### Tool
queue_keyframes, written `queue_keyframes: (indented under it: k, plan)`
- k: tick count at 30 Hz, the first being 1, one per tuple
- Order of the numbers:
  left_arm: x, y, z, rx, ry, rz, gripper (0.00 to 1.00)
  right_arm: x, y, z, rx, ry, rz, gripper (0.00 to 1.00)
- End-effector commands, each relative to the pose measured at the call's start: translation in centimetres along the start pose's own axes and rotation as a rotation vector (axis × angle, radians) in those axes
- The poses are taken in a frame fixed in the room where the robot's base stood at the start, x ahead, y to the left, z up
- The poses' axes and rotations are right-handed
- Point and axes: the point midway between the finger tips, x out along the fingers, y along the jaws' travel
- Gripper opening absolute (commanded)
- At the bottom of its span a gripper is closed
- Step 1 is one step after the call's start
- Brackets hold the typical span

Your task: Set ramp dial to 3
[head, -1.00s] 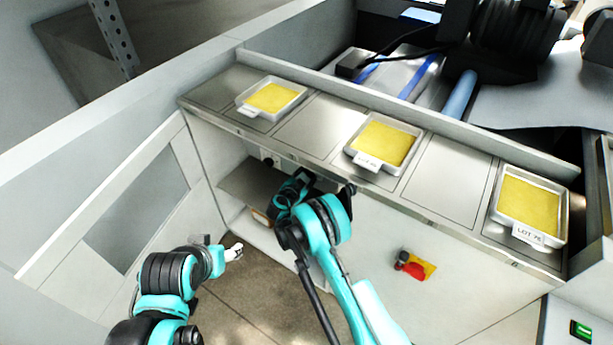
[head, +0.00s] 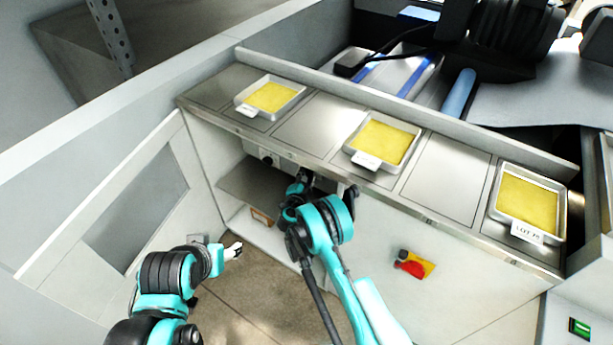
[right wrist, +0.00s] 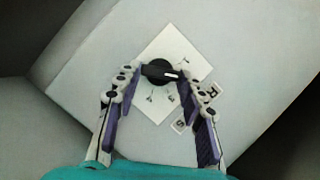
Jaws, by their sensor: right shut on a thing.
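The ramp dial is a black round knob (right wrist: 157,71) on a white square plate with small dark marks, seen in the right wrist view. A short white line on the knob points to the right of that picture. The marks are too small to read surely. My right gripper (right wrist: 161,73) is shut on the knob, one finger on each side. In the head view my right gripper (head: 304,176) reaches under the counter edge, and its own arm hides the dial. My left gripper (head: 235,251) is low at the left, away from the panel; its finger gap is unclear.
The steel counter (head: 315,127) above carries several trays of yellow sheet, with lot tags. Another dark knob (head: 267,160) is on the recessed panel. A red and yellow switch (head: 413,264) is on the front right. An open shelf (head: 250,190) lies below; floor is clear.

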Motion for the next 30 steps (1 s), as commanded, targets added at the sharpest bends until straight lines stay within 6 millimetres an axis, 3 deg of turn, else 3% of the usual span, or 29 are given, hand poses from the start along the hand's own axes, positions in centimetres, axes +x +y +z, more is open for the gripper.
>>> queue_keyframes:
  k: [11, 12, 14, 15, 25, 30]
  plan:
    - [0.0, 0.0, 0.0, 0.0, 0.0, 0.0, 0.6, 0.0, 0.1, 0.0, 0.006, 0.001, -0.001, 0.1]
    - [0.0, 0.0, 0.0, 0.0, 0.0, 0.0, 0.6, 0.0, 0.1, 0.0, 0.006, 0.001, -0.001, 0.42]
    - [0.0, 0.0, 0.0, 0.0, 0.0, 0.0, 0.6, 0.0, 0.1, 0.0, 0.006, 0.001, -0.001, 0.58]
    - [0.0, 0.0, 0.0, 0.0, 0.0, 0.0, 0.6, 0.0, 0.1, 0.0, 0.006, 0.001, -0.001, 0.6]
    - [0.0, 0.0, 0.0, 0.0, 0.0, 0.0, 0.6, -0.4, 0.0, 0.0, 0.005, 0.0, -0.002, 0.6]
    - [0.0, 0.0, 0.0, 0.0, 0.0, 0.0, 0.6, -2.9, 0.0, 0.1, 0.003, -0.001, -0.003, 0.6]
